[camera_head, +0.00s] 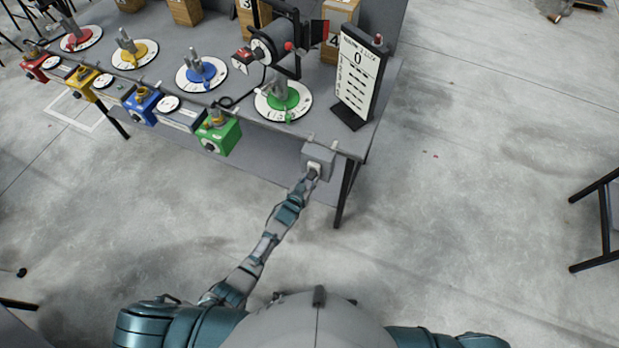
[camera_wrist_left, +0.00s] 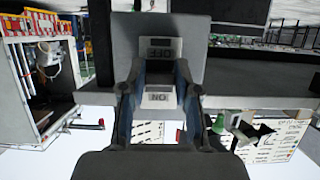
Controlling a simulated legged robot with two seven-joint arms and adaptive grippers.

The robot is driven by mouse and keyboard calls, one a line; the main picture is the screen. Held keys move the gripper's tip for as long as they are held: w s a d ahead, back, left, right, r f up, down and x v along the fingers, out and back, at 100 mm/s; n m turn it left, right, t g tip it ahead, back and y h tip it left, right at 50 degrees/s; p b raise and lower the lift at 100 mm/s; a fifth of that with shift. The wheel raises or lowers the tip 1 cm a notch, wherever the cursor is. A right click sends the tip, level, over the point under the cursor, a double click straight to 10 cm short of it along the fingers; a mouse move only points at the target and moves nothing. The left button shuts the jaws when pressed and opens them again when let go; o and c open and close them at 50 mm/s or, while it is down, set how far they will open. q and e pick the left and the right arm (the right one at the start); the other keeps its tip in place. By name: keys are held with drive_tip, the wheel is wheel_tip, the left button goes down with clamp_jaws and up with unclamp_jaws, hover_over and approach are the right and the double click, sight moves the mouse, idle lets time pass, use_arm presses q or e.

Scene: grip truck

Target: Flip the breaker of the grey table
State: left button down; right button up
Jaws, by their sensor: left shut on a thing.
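The grey breaker box (camera_head: 317,153) is fixed at the front right corner of the grey table (camera_head: 215,30). My left gripper (camera_head: 309,179) reaches up to its front face from below. In the left wrist view the breaker (camera_wrist_left: 157,35) fills the upper middle, with OFF and ON labels reading upside down. There the two fingers of my left gripper (camera_wrist_left: 155,78) stand on either side of the breaker's switch (camera_wrist_left: 158,75), shut on it. I cannot tell which position the switch is in. My right gripper is not in view.
Red, yellow, blue and green boxes (camera_head: 217,137) line the table's front edge, with matching round dials (camera_head: 283,103) behind them. A white score board (camera_head: 357,75) stands near the right corner. The floor to the right is mostly clear, with a black-legged frame (camera_head: 606,225) at the far right.

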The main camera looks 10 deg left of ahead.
sight(312, 175)
use_arm(q)
drive_tip(key=shift+w+d+r+g+y+p, duration=0.15)
drive_tip(key=shift+r+g+p, duration=0.4)
drive_tip(key=shift+p, duration=0.8)
drive_tip(key=shift+a+r+g+y+p, duration=0.1)
drive_tip(key=shift+r+g+y+p, duration=0.2)
drive_tip(key=shift+g+p, duration=0.75)
drive_tip(key=shift+w+d+r+g+y+p, duration=0.15)
drive_tip(key=shift+r+g+p, duration=0.25)
drive_tip(key=shift+p, duration=1.25)
drive_tip(key=shift+w+r+g+y+p, duration=0.1)
drive_tip(key=shift+r+g+y+p, duration=0.1)
drive_tip(key=shift+g+p, duration=0.4)
drive_tip(key=shift+w+r+g+y+p, duration=0.1)
drive_tip(key=shift+g+y+p, duration=0.1)
drive_tip(key=shift+g+p, duration=0.4)
drive_tip(key=c, duration=0.8)
unclamp_jaws()
drive_tip(key=shift+c, duration=0.2)
drive_tip(key=shift+f+g, duration=0.1)
drive_tip(key=shift+g, duration=0.2)
drive_tip(key=shift+s, duration=0.1)
drive_tip(key=v, duration=1.1)
drive_tip(key=shift+s+r, duration=0.25)
drive_tip(key=shift+r, duration=0.1)
